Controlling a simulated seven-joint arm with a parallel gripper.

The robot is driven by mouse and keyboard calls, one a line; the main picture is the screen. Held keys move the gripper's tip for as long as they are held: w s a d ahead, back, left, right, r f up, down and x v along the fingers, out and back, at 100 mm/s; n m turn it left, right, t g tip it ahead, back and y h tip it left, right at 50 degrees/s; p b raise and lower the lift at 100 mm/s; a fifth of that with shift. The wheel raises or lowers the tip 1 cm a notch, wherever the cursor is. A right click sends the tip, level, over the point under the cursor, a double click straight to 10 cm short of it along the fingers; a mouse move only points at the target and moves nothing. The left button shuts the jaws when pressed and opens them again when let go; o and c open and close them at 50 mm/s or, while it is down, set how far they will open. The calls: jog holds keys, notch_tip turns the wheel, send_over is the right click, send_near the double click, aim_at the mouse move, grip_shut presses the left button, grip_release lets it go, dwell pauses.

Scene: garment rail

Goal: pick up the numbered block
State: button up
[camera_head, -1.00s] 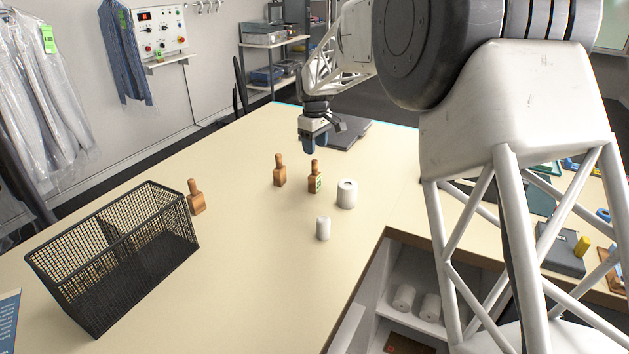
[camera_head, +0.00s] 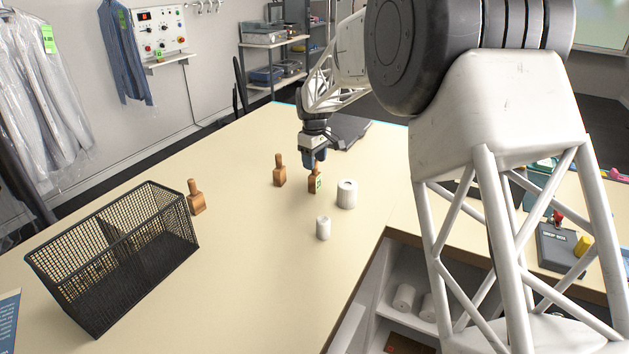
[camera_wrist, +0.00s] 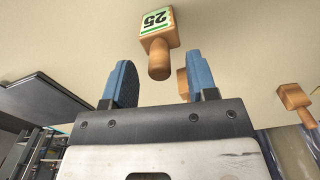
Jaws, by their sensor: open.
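The numbered block (camera_head: 314,184) is a wooden block with a peg-like handle and a green-edged label. It stands upright on the cream table, and in the wrist view the block (camera_wrist: 159,40) shows the number 25, upside down. My gripper (camera_head: 313,165) is open just above the block's handle. In the wrist view my gripper's blue fingers (camera_wrist: 158,84) stand apart, with the handle's end between and a little beyond them. The upper handle is partly hidden by the fingers in the head view.
A wooden block without a visible label (camera_head: 280,171) stands left of it, another (camera_head: 196,198) beside the black mesh basket (camera_head: 180,262). A white roll (camera_head: 347,194) stands close on the right, a smaller white cylinder (camera_head: 323,228) in front.

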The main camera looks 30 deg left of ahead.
aim_at(315, 175)
jog(key=shift+f, duration=1.1)
jog(key=shift+c, duration=0.2)
grip_shut()
